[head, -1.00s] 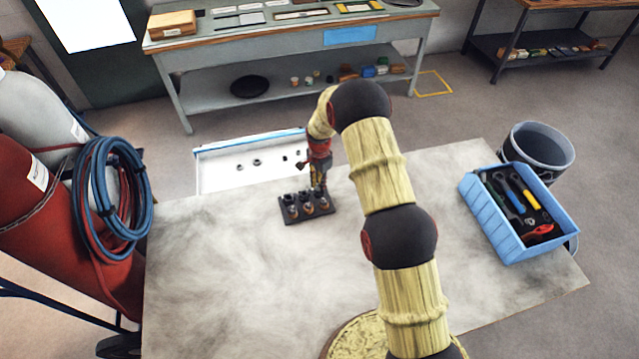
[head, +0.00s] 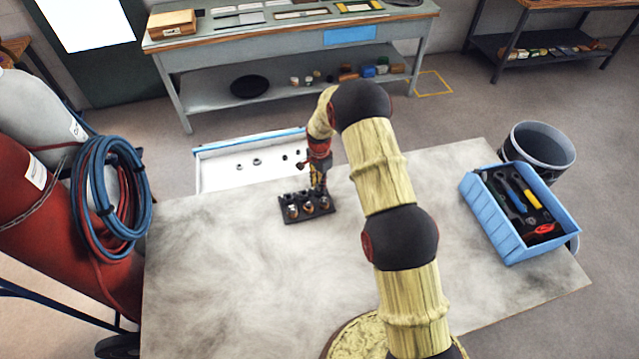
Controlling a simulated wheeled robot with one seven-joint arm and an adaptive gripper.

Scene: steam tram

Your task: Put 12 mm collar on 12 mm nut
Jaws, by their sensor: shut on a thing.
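A small black block (head: 291,219) lies near the far edge of the table, left of my arm. It carries several small metal and dark pieces in rows. The 12 mm nut is among pieces too small to tell apart by size. My gripper (head: 319,190) points down over the right back part of the block, its tips close to the pieces there. It is shut on a small part, taken as the 12 mm collar, which the fingers mostly hide. I cannot tell whether that part touches a nut.
A white tray (head: 215,178) with several small dark rings adjoins the table's far edge. A blue bin (head: 487,215) of tools stands on the right of the table (head: 230,270). The table's left and front are clear. Gas cylinders with hoses (head: 110,190) stand at left.

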